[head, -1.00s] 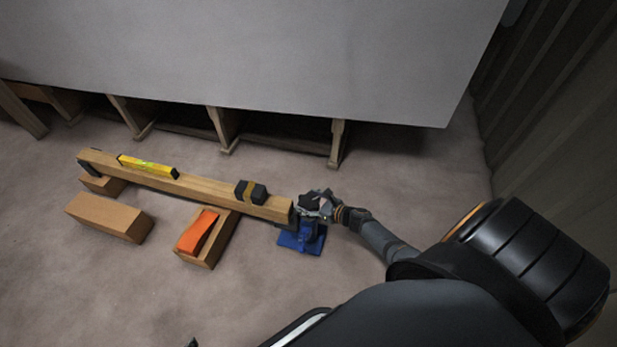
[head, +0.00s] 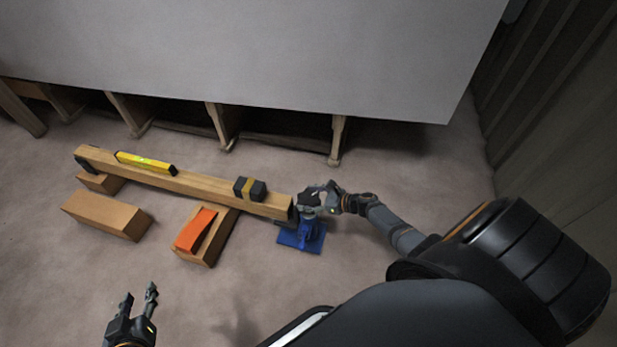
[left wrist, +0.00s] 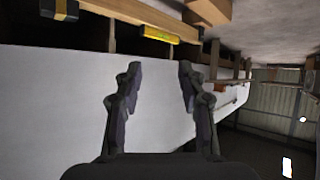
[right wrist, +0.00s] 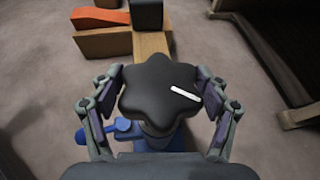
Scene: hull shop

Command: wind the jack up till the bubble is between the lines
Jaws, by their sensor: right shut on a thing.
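The blue jack (head: 302,236) stands on the floor at the right end of the wooden beam (head: 200,184). Its black star-shaped knob with a white mark (right wrist: 160,88) fills the middle of the right wrist view. My right gripper (head: 318,200) is shut on this knob, one finger on each side. The yellow level (head: 146,163) lies on the beam towards its left end. Its vial is a small green spot, and the bubble is too small to make out. It also shows in the left wrist view (left wrist: 144,33). My left gripper (head: 138,300) is open and empty, low at the left.
A black block with a tan band (head: 250,188) sits on the beam. An orange wedge (head: 196,230) lies on a wooden block (head: 217,245). Another block (head: 106,215) lies left of it. The big grey hull panel (head: 240,50) overhangs behind on wooden supports (head: 337,142).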

